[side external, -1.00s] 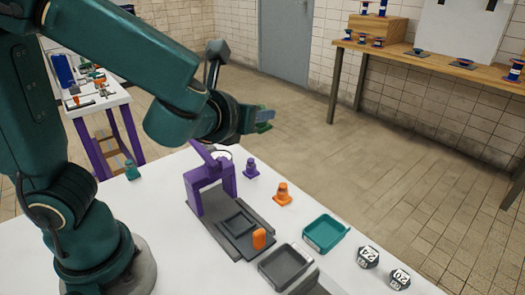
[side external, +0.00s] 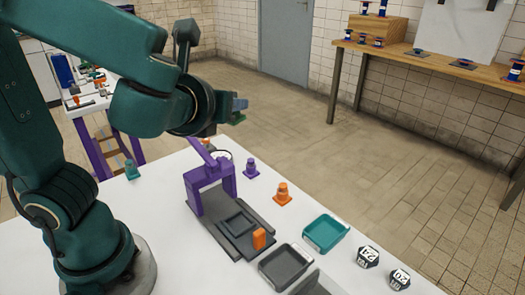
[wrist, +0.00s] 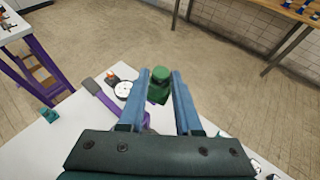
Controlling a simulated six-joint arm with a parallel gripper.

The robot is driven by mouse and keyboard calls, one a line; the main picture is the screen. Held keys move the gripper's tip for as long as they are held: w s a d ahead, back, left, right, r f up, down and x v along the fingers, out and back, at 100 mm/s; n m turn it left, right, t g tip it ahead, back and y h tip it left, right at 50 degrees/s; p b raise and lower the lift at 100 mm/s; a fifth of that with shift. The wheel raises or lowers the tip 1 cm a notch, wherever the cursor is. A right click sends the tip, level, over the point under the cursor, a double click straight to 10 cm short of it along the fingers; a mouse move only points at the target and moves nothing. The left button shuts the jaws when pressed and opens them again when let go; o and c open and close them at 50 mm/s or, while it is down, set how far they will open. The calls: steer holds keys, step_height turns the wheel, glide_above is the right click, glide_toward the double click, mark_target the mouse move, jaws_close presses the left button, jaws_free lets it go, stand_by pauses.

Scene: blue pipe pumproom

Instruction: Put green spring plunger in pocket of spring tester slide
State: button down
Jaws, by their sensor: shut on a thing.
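My gripper (side external: 239,108) is high above the white table, beyond the purple tester frame. It is shut on the green spring plunger (wrist: 159,84), which stands out between the blue fingers in the wrist view. In the side view only a bit of the plunger (side external: 237,119) shows below the fingers. The spring tester (side external: 191,192) has a purple arch with a lever on top. Its dark grey slide (side external: 257,222) lies in front of the arch with a square pocket (side external: 237,223) and an upright orange handle (side external: 259,238). The pocket looks empty.
A purple plunger (side external: 251,168) and an orange plunger (side external: 282,194) stand right of the tester. A teal one (side external: 131,170) stands at the left. A teal tray (side external: 325,234), a grey tray (side external: 284,267) and two dark numbered blocks (side external: 368,256) are at the right front.

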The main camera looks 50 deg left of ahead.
steer(key=s+d+f+n+g, duration=0.45)
steer(key=s+n+g, duration=0.25)
steer(key=n+g, duration=0.35)
steer(key=s+d+f+n+g, duration=0.4)
steer(key=s+f+n+g, duration=0.25)
steer(key=n+g, duration=0.4)
steer(key=d+r+n+g+h, duration=0.2)
steer(key=d+r+n+h, duration=0.3)
steer(key=d+n+h, duration=0.65)
steer(key=w+d+r+n+t+h, duration=0.55)
steer(key=r+n+t+h, duration=0.2)
steer(key=n+h, duration=0.2)
step_height(320, 180, down, 11)
steer(key=shift+y, duration=0.4)
steer(key=s+d+f, duration=0.4)
steer(key=d+f, duration=0.1)
steer(key=s+d+f, duration=0.2)
steer(key=s+d, duration=0.1)
steer(key=shift+d+f, duration=0.15)
steer(key=shift+f, duration=0.1)
steer(key=shift+w+f, duration=0.1)
steer(key=shift+f, duration=1.85)
